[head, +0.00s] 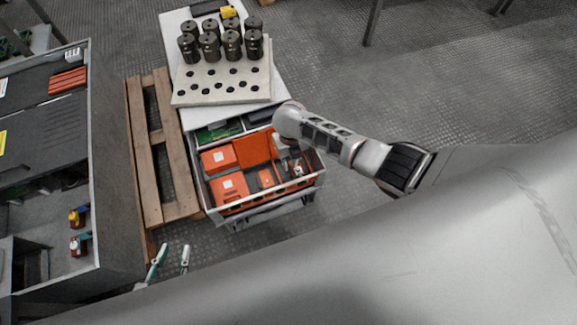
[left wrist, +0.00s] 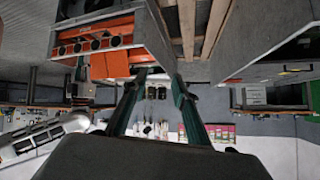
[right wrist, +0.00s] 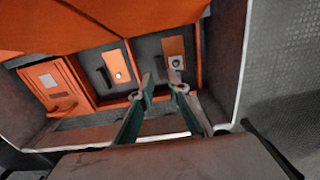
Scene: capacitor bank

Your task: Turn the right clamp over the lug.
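The open case (head: 210,205) shows inside orange-edged compartments in the right wrist view. In its right compartment an orange plate (right wrist: 173,45) carries a square metal lug (right wrist: 176,62) with a round centre. In the compartment left of it, a dark bar-shaped clamp (right wrist: 105,77) lies beside another orange plate (right wrist: 117,65) with a round metal spot. My left gripper (head: 172,252) is open and empty, away from the case.
A white table with a perforated board (head: 222,90) and several black capacitors (head: 209,45) stands behind the case. A wooden pallet (head: 149,150) and a grey cabinet (head: 120,200) are to the left. The case's side wall (right wrist: 228,60) is close right of my right gripper.

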